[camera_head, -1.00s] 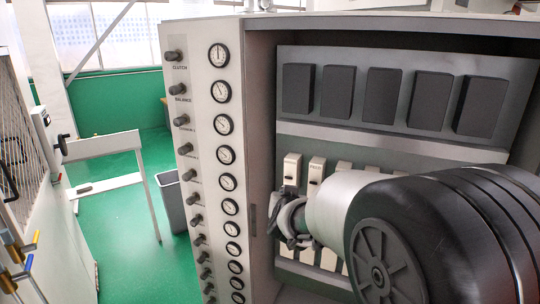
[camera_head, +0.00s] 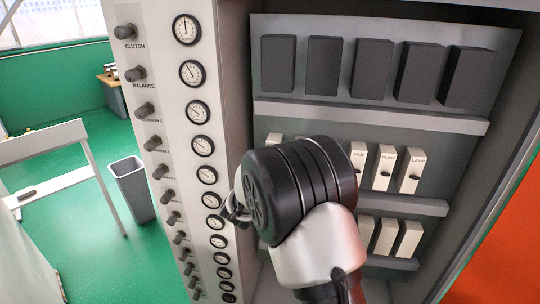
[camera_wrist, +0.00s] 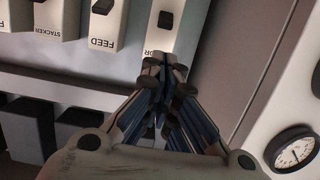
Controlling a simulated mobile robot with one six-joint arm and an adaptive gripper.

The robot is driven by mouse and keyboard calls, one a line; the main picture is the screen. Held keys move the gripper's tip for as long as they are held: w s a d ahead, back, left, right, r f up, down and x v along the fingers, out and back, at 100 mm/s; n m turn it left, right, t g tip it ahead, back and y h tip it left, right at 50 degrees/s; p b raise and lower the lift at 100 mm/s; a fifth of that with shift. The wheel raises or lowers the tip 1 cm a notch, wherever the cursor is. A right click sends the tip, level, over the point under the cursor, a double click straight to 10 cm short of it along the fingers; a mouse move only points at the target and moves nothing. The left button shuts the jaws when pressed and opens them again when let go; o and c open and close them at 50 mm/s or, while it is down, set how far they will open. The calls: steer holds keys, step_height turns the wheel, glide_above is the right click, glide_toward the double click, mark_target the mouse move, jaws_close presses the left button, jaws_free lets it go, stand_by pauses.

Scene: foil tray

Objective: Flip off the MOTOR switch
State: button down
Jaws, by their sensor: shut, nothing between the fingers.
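In the wrist view, a white switch block (camera_wrist: 167,37) with a dark lever (camera_wrist: 165,19) stands just beyond my gripper (camera_wrist: 170,75). Its label is mostly covered by the fingers; only letters ending in "OR" show. It is the rightmost block there, beside FEED (camera_wrist: 106,25). My gripper is shut and empty, its tips over the label end of the block; I cannot tell whether they touch it. In the head view, my gripper (camera_head: 234,210) shows only partly beside my dark wrist, which hides much of the left of the upper switch row. No MOTOR label is readable there.
FAN (camera_head: 358,160), PUMP (camera_head: 384,168) and LAMP (camera_head: 410,170) switches stand to the right in the head view. A STACKER switch (camera_wrist: 53,20) is left of FEED. Black boxes (camera_head: 325,63) line the shelf above. A panel of gauges and knobs (camera_head: 203,145) flanks the left side.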

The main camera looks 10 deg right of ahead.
steer(key=x, duration=0.9)
steer(key=shift+w, duration=0.35)
steer(key=shift+d+f+b, duration=0.1)
steer(key=shift+f+b, duration=0.05)
steer(key=shift+b, duration=0.25)
steer(key=shift+s+f+t+b, duration=0.2)
steer(key=shift+t+b, duration=0.1)
steer(key=shift+b, duration=0.5)
